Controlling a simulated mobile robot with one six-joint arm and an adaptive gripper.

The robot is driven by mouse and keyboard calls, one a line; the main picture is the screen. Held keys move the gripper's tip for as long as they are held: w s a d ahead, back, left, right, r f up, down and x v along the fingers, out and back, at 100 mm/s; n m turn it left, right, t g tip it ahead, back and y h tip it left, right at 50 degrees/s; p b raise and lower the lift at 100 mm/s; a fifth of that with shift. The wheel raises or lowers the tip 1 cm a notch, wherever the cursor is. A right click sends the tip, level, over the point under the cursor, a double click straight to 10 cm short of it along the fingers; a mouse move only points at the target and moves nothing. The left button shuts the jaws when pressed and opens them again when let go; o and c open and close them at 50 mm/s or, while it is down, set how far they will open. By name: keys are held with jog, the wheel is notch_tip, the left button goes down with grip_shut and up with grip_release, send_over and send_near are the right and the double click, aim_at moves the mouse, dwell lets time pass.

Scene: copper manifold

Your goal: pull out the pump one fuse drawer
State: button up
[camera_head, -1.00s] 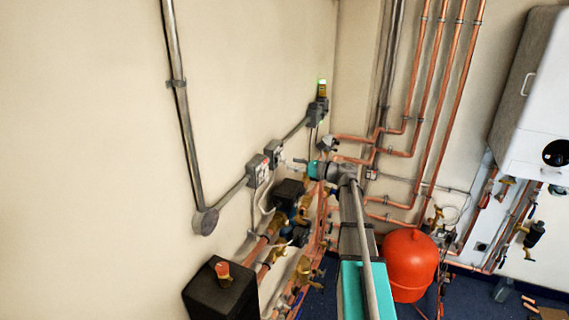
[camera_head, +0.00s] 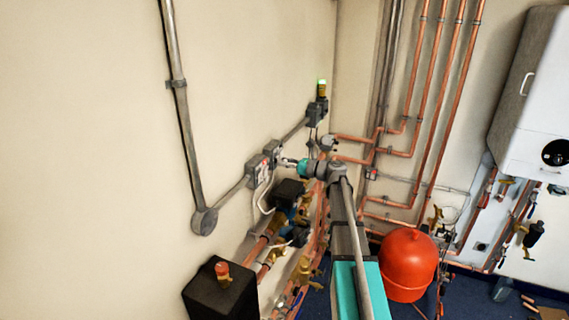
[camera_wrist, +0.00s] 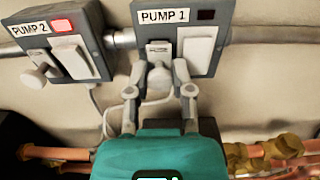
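The pump 1 box (camera_wrist: 226,12) is grey, with a "PUMP 1" label, a dark indicator and a pale switch plate (camera_wrist: 197,47). Its fuse drawer (camera_wrist: 158,48) is on the left of its face, with a pale round knob (camera_wrist: 160,77) standing out below. My gripper (camera_wrist: 160,70) is open, one finger on each side of the knob, with gaps visible. Whether a fingertip touches the box is unclear. In the head view the pump 1 box (camera_head: 272,148) is the farther of two wall boxes, and my gripper (camera_head: 288,162) is right beside it.
The pump 2 box (camera_wrist: 85,18), with a lit red indicator and its own knob (camera_wrist: 38,78), is close on the left. Conduit (camera_wrist: 125,38) joins the boxes. Copper pipes and brass valves (camera_wrist: 283,146) run below. A red tank (camera_head: 408,262) stands right of my arm.

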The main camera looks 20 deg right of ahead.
grip_shut()
jog(key=shift+v, duration=1.05)
jog(key=o, duration=0.8)
grip_release()
jog(key=shift+s+d, duration=0.1)
jog(key=shift+s+d, duration=0.1)
